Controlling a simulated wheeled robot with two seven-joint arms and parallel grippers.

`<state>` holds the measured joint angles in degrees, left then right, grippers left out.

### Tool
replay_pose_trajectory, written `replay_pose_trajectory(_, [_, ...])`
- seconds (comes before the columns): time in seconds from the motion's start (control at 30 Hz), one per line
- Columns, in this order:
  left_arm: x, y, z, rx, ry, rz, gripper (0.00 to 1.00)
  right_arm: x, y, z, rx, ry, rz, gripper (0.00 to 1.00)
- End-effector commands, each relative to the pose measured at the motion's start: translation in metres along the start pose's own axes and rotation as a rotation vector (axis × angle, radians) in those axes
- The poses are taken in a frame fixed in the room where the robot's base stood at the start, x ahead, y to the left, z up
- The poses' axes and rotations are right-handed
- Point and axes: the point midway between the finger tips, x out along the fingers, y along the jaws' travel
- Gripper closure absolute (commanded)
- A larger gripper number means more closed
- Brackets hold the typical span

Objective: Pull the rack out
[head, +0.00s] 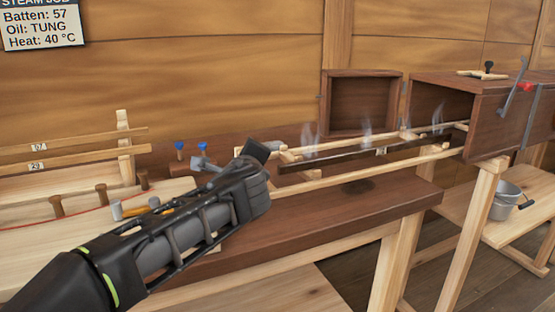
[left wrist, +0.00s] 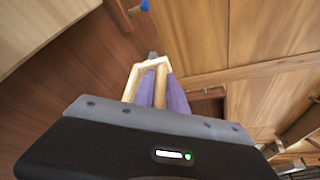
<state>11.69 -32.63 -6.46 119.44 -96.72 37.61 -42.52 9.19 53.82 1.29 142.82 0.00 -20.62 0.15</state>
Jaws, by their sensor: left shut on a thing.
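The rack (head: 375,171) is a pale wooden frame that sticks far out of the open end of the dark wooden steam box (head: 484,103). A dark batten (head: 370,152) lies on it, with wisps of steam above. My left gripper (head: 265,153) is at the rack's outer left end, shut on it. In the left wrist view the rack's end (left wrist: 151,67) shows beyond the gripper body, between two purple pads (left wrist: 178,98). The exact grip is partly hidden. My right gripper is in neither view.
A dark bench (head: 340,212) runs below the rack. The box door (head: 361,103) hangs open behind it. Mallets, clamps and numbered battens (head: 75,152) lie at left. A metal bucket (head: 505,201) stands on a low bench at right.

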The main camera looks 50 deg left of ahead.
Motion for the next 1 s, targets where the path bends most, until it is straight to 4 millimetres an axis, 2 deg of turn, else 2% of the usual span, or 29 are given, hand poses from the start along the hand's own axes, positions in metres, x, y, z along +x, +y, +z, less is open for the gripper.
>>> replay_pose_trajectory(0.03, [-0.004,0.010,0.006,-0.004,0.004,0.007,1.00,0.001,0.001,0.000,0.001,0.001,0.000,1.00])
replay_pose_trajectory(0.23, [-0.012,0.024,0.025,-0.002,0.006,0.007,1.00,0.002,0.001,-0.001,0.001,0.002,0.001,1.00])
replay_pose_trajectory(0.67, [-0.013,0.029,0.029,0.000,0.007,0.010,1.00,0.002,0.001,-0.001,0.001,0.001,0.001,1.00])
replay_pose_trajectory(0.7, [-0.013,0.029,0.029,0.000,0.007,0.010,0.81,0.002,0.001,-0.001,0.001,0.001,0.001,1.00])
replay_pose_trajectory(0.93, [-0.013,0.027,0.030,0.000,0.005,0.007,0.63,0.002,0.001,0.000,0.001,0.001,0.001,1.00])
replay_pose_trajectory(1.0, [-0.013,0.027,0.031,0.001,0.004,0.006,0.62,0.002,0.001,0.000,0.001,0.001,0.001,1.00])
